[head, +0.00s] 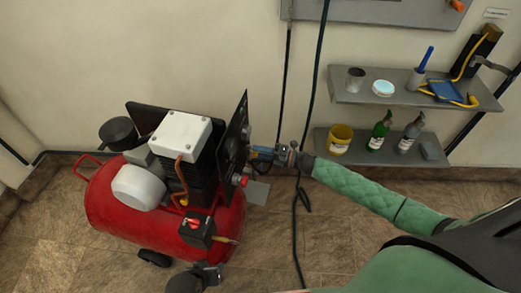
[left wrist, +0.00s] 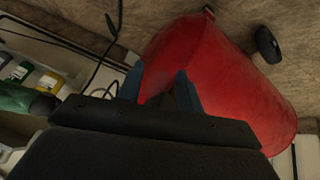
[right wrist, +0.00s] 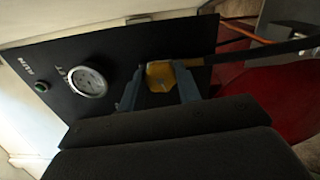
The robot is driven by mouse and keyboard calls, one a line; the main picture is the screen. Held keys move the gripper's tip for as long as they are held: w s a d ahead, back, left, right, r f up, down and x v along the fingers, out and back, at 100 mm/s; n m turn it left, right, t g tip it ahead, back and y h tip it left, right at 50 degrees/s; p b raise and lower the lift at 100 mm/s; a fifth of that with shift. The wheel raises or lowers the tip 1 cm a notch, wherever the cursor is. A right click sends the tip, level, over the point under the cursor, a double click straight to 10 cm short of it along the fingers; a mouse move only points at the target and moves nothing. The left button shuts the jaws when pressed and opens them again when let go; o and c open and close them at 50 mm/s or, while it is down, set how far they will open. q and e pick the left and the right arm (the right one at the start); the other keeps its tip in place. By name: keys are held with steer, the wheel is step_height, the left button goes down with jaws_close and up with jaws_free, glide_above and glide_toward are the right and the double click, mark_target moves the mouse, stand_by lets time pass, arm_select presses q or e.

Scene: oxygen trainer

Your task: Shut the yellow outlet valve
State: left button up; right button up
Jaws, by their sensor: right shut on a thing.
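The yellow outlet valve (right wrist: 160,75) sits on the black panel (right wrist: 110,60) of the red compressor and shows between my right fingers in the right wrist view. My right gripper (right wrist: 158,88) is shut on it, one blue finger on each side. In the head view the right gripper (head: 262,154) reaches the panel's right side, and the valve cannot be made out there. My left gripper (left wrist: 157,88) is open and empty, with the red tank (left wrist: 220,80) beyond its fingers. In the head view it is low, in front of the tank (head: 130,220).
A pressure gauge (right wrist: 87,82) and a green button (right wrist: 41,87) are on the panel. A red-topped black box (head: 199,230) sits at the tank's front end. Shelves (head: 400,95) with bottles and cups hang at the right. Dark cables (head: 297,200) hang behind my right arm.

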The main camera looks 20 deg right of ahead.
arm_select(q)
steer(key=s+a+r+g+y+p, duration=0.1)
steer(key=s+a+r+p, duration=0.1)
steer(key=r, duration=0.6)
steer(key=s+a+r+g+y+p, duration=0.1)
steer(key=s+a+r+g+p, duration=0.1)
steer(key=a+r+p, duration=0.3)
steer(key=shift+a+r, duration=1)
steer(key=shift+r, duration=0.9)
arm_select(e)
steer(key=shift+s+f+m, duration=0.1)
steer(key=shift+f+m, duration=0.05)
steer(key=shift+m, duration=10.85)
arm_select(q)
steer(key=shift+p, duration=0.3)
steer(key=shift+d, duration=0.1)
arm_select(e)
steer(key=o, duration=1)
steer(key=shift+c, duration=0.2)
